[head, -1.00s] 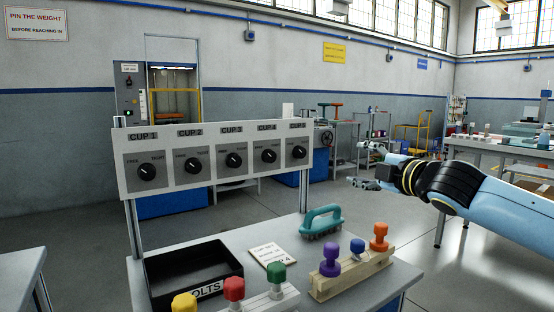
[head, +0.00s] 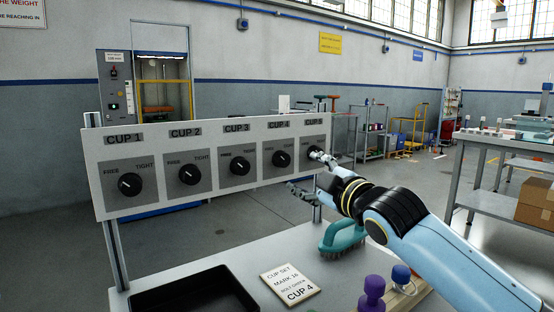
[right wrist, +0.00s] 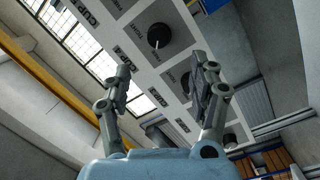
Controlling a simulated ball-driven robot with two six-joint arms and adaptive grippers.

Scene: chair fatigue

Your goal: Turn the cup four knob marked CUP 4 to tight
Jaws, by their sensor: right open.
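The CUP 4 knob (head: 281,159) is a round black knob on a grey plate, fourth along the white panel (head: 215,134), between the FREE and TIGHT words. Its white mark is too small to read surely. My right gripper (head: 304,170) is open and empty at the panel's right end. One finger overlaps the CUP 5 knob (head: 312,150) in the picture; the other is below and right of the CUP 4 knob. I cannot tell whether it touches. In the right wrist view a black knob (right wrist: 159,36) lies ahead, beyond the open fingers (right wrist: 160,85).
The CUP 1 (head: 130,184), CUP 2 (head: 190,174) and CUP 3 (head: 240,166) knobs are to the left. A card (head: 291,285), a black tray (head: 140,300), a teal brush (head: 343,236) and a purple-topped peg (head: 372,292) are on the bench below.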

